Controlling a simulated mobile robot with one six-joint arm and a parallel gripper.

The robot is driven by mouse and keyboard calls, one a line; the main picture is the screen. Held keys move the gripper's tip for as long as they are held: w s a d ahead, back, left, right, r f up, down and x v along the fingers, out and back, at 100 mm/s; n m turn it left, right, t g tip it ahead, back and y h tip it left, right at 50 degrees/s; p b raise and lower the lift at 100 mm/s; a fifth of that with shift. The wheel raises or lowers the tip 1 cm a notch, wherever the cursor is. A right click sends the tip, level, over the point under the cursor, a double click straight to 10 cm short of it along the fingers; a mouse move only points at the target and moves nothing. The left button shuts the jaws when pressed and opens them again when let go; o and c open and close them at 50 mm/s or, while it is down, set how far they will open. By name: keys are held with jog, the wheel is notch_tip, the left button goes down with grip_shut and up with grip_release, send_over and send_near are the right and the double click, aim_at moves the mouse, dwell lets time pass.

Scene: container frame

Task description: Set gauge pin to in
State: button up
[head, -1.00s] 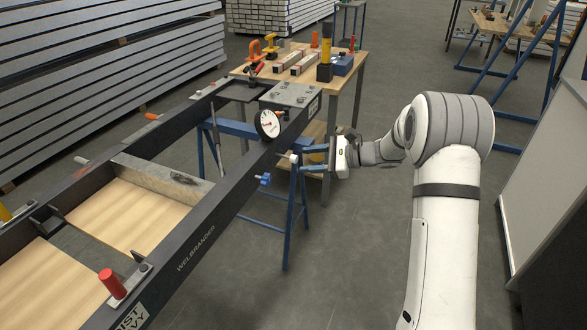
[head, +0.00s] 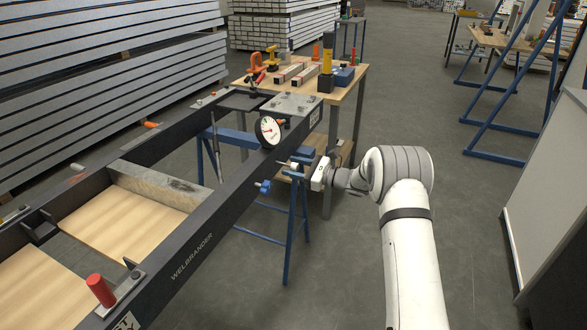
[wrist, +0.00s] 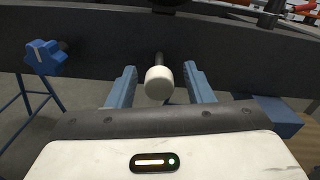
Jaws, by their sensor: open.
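The gauge pin (wrist: 159,84) has a white round knob on a dark shaft that sticks out of the side of the dark frame beam (wrist: 100,52). In the head view the pin's pale knob (head: 294,166) shows below the dial gauge (head: 268,131). My gripper (wrist: 159,88) is open, with one blue finger on each side of the knob. Gaps show between the knob and both fingers, and I cannot tell how deep the knob sits between them. In the head view my gripper (head: 292,171) is at the beam's outer side.
A blue star knob (wrist: 43,57) is on the beam to the left of the pin, also seen in the head view (head: 263,187). A red-handled post (head: 101,290) stands on the near beam. A wooden bench (head: 346,88) with tools is behind.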

jog(key=shift+a, duration=0.15)
jog(key=shift+c, duration=0.5)
grip_shut()
